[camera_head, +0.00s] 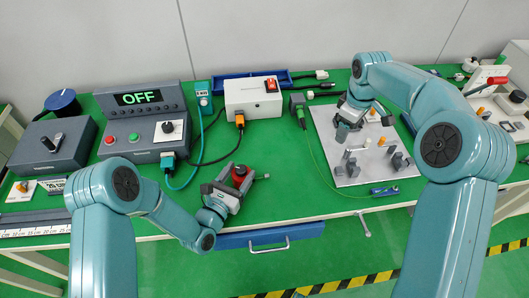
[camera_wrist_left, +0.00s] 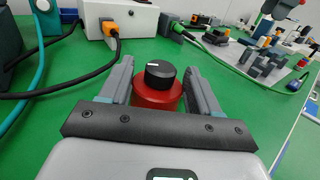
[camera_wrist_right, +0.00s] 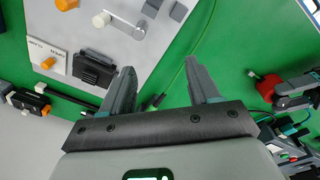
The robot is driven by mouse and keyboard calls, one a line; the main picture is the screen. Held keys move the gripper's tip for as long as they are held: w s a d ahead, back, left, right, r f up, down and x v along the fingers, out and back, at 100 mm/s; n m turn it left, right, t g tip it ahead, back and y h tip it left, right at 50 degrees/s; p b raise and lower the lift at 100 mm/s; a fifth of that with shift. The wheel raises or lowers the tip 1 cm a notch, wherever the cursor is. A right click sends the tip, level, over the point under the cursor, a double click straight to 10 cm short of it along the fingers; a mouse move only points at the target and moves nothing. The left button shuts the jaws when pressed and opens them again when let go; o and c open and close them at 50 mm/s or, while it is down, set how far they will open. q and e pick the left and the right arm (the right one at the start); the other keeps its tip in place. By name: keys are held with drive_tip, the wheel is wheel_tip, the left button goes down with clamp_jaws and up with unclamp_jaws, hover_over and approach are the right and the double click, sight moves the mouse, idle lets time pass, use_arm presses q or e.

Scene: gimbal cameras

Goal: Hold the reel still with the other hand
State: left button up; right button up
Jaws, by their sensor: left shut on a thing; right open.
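A red round body with a black knob on top (camera_wrist_left: 160,75), which looks like a small reel, stands on the green table. It also shows in the head view (camera_head: 239,173), with a small peg out to its right. My left gripper (camera_head: 228,186) is shut on it, with one finger on each side in the left wrist view. My right gripper (camera_head: 347,128) is open and empty above the grey board (camera_head: 335,181). In the right wrist view, the red body (camera_wrist_right: 268,86) is off to the right of the open fingers (camera_wrist_right: 159,67).
A thin green cable (camera_wrist_right: 178,75) runs under my right gripper, beside the board. The board carries pegs and blocks. A white box (camera_head: 252,98), a control panel reading OFF (camera_head: 140,128) and a blue spool (camera_head: 62,102) stand behind and left. A blue drawer (camera_head: 270,236) is below the table edge.

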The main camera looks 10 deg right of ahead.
drive_tip(key=a+f+t+y, duration=0.1)
drive_tip(key=a+f+y, duration=0.1)
drive_tip(key=a, duration=0.5)
drive_tip(key=n+t+y, duration=0.1)
drive_tip(key=n+y, duration=0.1)
approach(240, 168)
drive_tip(key=x, duration=0.8)
drive_tip(key=shift+w+f, duration=0.1)
drive_tip(key=shift+f, duration=0.15)
drive_tip(key=c, duration=1.1)
